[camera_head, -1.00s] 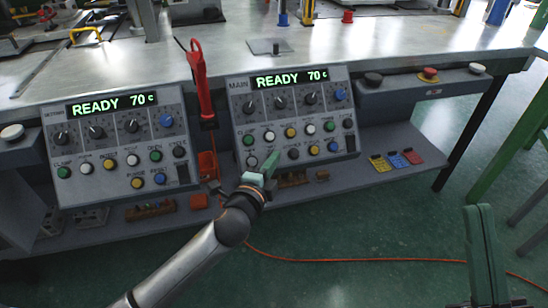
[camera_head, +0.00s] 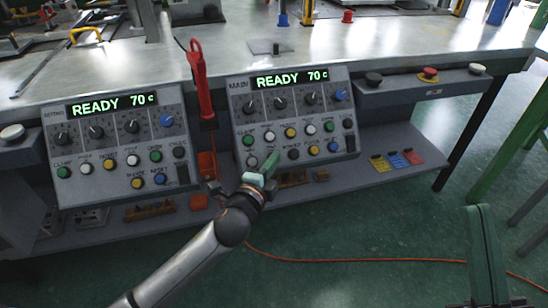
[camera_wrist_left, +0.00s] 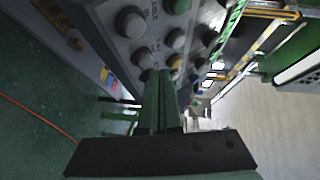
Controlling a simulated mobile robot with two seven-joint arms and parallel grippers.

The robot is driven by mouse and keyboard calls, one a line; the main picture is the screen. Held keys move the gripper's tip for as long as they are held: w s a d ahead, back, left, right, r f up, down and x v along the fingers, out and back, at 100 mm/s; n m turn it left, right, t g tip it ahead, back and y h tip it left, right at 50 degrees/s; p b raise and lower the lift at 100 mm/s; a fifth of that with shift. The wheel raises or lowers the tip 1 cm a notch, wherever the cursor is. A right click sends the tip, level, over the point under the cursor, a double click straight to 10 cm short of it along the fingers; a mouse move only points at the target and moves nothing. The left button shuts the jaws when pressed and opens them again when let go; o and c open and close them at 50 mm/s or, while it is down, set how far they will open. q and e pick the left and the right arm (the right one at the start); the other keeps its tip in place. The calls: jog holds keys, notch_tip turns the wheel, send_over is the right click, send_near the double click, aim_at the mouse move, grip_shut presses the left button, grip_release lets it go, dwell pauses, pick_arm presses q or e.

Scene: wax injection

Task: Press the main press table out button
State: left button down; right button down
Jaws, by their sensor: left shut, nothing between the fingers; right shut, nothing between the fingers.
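The main press panel (camera_head: 299,120), labelled MAIN, shows READY 70 c on its display (camera_head: 289,78). Below its dials are two rows of coloured buttons, including a yellow one (camera_head: 314,150) and a blue one (camera_head: 333,146) in the lower row. Their small labels are mostly unreadable, so I cannot tell which is table out. My left gripper (camera_head: 273,160) is shut and empty, its green tip at the lower row's left part, hiding some of it. Contact is unclear. In the left wrist view its fingers (camera_wrist_left: 160,85) point at the buttons. My right gripper (camera_head: 479,209) is shut, low at right, away from the panel.
A second panel (camera_head: 118,140), also READY 70 c, stands left. A red handheld tool (camera_head: 199,80) hangs between the panels. A lower shelf holds small coloured blocks. The floor in front is open, with an orange cable (camera_head: 330,260).

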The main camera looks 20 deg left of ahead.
pick_arm(q)
jog(key=shift+w+f, duration=0.1)
dwell(0.5)
jog(key=shift+w+a+f, duration=0.15)
jog(key=shift+w, duration=0.05)
